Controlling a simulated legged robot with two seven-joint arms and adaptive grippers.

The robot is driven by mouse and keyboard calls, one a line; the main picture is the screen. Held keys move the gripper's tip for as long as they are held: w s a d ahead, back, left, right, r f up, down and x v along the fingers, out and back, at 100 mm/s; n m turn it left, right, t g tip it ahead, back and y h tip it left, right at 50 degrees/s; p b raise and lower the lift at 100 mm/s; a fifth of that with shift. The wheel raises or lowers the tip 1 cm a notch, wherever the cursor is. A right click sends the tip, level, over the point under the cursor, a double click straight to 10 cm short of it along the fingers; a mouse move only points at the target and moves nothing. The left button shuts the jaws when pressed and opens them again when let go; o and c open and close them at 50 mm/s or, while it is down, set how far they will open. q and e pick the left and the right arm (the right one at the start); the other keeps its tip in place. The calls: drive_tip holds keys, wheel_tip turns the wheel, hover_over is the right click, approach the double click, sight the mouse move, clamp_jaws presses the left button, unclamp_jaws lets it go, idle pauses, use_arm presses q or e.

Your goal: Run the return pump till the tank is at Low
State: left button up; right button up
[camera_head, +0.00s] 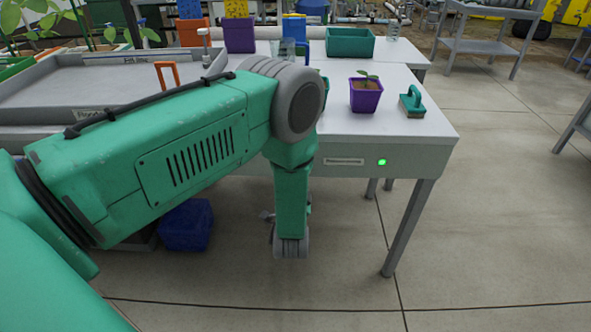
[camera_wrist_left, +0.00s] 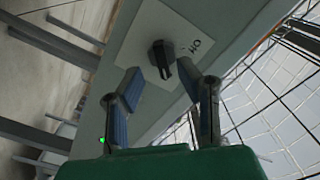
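A dark rotary knob (camera_wrist_left: 163,60) sits on a white plate (camera_wrist_left: 145,28) on the grey panel in the left wrist view. Small dark letters beside it are rotated and hard to read. My left gripper (camera_wrist_left: 160,73) is open, its two blue-padded fingers pointing at the knob, one tip on each side. I cannot tell whether they touch it. In the head view my left arm reaches across the table front and its wrist hangs down, hiding the knob. I see no tank level mark. My right gripper is not in view.
A green light (camera_head: 382,162) is lit on the front of the white table (camera_head: 425,110). On top stand a purple pot (camera_head: 365,97) with a seedling and a green-handled brush (camera_head: 412,103). A grey tray (camera_head: 110,75) is behind my arm; a blue box (camera_head: 187,225) is below.

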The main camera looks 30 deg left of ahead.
use_arm(q)
drive_tip(key=v, duration=0.9)
drive_tip(key=shift+w, duration=0.1)
drive_tip(key=s+f+g+h, duration=0.6)
drive_tip(key=s+f, duration=0.2)
drive_tip(key=s+d+f+n+g+h, duration=0.1)
drive_tip(key=s+g, duration=0.7)
drive_tip(key=s, duration=1.3)
drive_tip(key=shift+d+n+g+h, duration=0.4)
drive_tip(key=shift+d+n+h, duration=0.2)
drive_tip(key=shift+d+h, duration=0.4)
drive_tip(key=shift+a+f, duration=0.1)
drive_tip(key=shift+a, duration=0.1)
